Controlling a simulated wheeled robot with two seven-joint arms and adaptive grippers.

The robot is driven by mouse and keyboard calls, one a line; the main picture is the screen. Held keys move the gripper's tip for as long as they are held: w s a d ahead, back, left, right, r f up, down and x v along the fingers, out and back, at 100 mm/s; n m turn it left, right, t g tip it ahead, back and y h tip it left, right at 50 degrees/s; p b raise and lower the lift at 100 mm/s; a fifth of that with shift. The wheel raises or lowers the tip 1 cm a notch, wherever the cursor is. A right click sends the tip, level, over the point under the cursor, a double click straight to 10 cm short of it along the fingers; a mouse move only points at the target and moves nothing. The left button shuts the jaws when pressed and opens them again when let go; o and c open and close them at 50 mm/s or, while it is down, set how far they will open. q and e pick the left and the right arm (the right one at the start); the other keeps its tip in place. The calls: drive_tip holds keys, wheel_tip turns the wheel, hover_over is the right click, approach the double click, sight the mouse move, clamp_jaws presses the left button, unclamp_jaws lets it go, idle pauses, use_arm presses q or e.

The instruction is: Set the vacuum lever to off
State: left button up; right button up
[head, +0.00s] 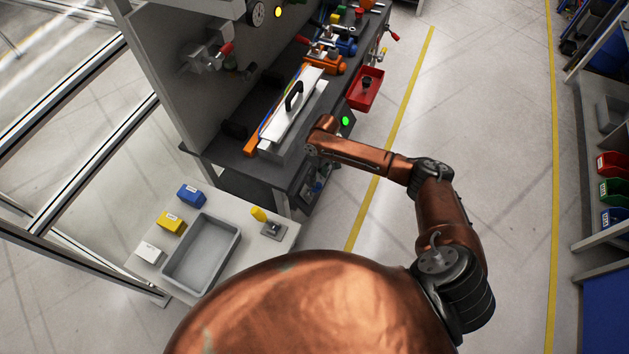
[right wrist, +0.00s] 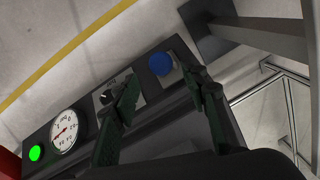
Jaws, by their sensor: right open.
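My right gripper (right wrist: 163,78) is open and empty in front of the panel. One finger is close to the lever and the other is near the button; I cannot tell whether either touches. In the head view my right arm reaches to the bench front, where the panel is mostly hidden. My left gripper is not in view.
A green light (head: 346,121) glows on the bench front. A red bin (head: 365,90) hangs beside it. A valve with a red handle (head: 225,49) is on the back panel. A side table (head: 282,243) holds a grey tray (head: 236,240).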

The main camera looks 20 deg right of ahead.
sight(318, 183)
drive_tip(key=f, duration=0.4)
drive_tip(key=a+f, duration=0.1)
drive_tip(key=f, duration=0.1)
drive_tip(key=shift+s, duration=0.2)
drive_tip(key=shift+f, duration=0.6)
drive_tip(key=shift+s, duration=0.1)
drive_tip(key=c, duration=0.8)
clamp_jaws()
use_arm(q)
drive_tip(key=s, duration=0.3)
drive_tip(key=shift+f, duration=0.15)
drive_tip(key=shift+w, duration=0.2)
